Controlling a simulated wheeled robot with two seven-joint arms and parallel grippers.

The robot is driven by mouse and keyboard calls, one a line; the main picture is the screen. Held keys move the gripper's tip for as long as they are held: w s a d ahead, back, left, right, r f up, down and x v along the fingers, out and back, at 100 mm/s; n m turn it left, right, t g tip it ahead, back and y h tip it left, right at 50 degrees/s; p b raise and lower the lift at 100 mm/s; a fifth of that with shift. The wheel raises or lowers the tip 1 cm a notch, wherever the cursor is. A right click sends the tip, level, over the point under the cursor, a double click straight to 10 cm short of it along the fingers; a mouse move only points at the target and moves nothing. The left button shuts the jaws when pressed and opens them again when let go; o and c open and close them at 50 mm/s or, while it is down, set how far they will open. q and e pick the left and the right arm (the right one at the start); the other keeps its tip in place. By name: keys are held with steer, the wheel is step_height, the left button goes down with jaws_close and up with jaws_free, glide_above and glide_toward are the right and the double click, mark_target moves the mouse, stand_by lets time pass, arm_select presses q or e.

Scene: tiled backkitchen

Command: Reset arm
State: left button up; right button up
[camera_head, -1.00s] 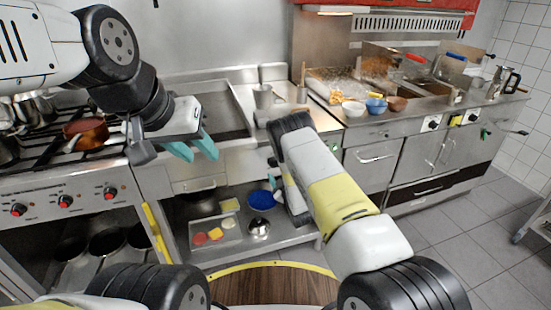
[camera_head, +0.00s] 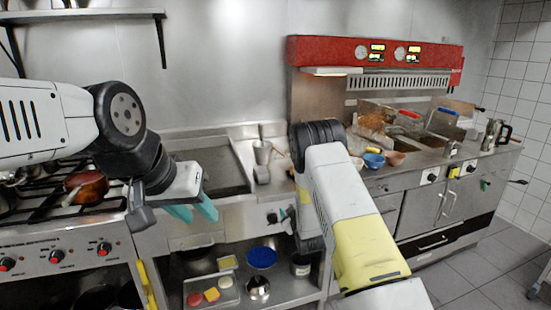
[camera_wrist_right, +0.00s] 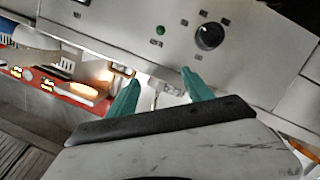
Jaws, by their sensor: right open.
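My left gripper (camera_head: 194,212) hangs in the left half of the head view, in front of the griddle counter. Its two teal fingers are apart with nothing between them. My right arm reaches forward over the counter front in the middle of the head view, and its own links mostly hide its gripper. In the right wrist view my right gripper (camera_wrist_right: 160,80) is open and empty, with its teal fingers spread. A metal panel with a black knob (camera_wrist_right: 209,36) and a green light lies beyond the fingertips.
A stove with a copper-coloured pan (camera_head: 86,186) stands at the left. The griddle (camera_head: 210,167) is behind my left gripper. Bowls, including a blue bowl (camera_head: 374,160), sit by the fryer at the right. The lower shelf holds a tray (camera_head: 228,293) and a blue bowl (camera_head: 262,257). Floor is open at right.

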steer(key=s+d+r+m+g, duration=0.2)
steer(key=s+r, duration=0.2)
steer(key=r, duration=0.3)
steer(key=s+d+r+m+g+h, duration=0.1)
steer(key=s+d+r+m, duration=0.15)
steer(key=r, duration=0.55)
steer(key=s+d+r+m+g, duration=0.1)
steer(key=s+d+r+g, duration=0.1)
steer(key=s+r, duration=0.4)
steer(key=s+r+m+g, duration=0.1)
steer(key=s+r+g, duration=0.1)
steer(key=s, duration=1.4)
steer(key=s+d+r+m+g, duration=0.1)
steer(key=s+r, duration=0.4)
steer(key=s, duration=1.1)
steer(key=shift+d+r+m+g, duration=0.15)
steer(key=shift+d+m+g, duration=0.25)
steer(key=shift+g, duration=0.4)
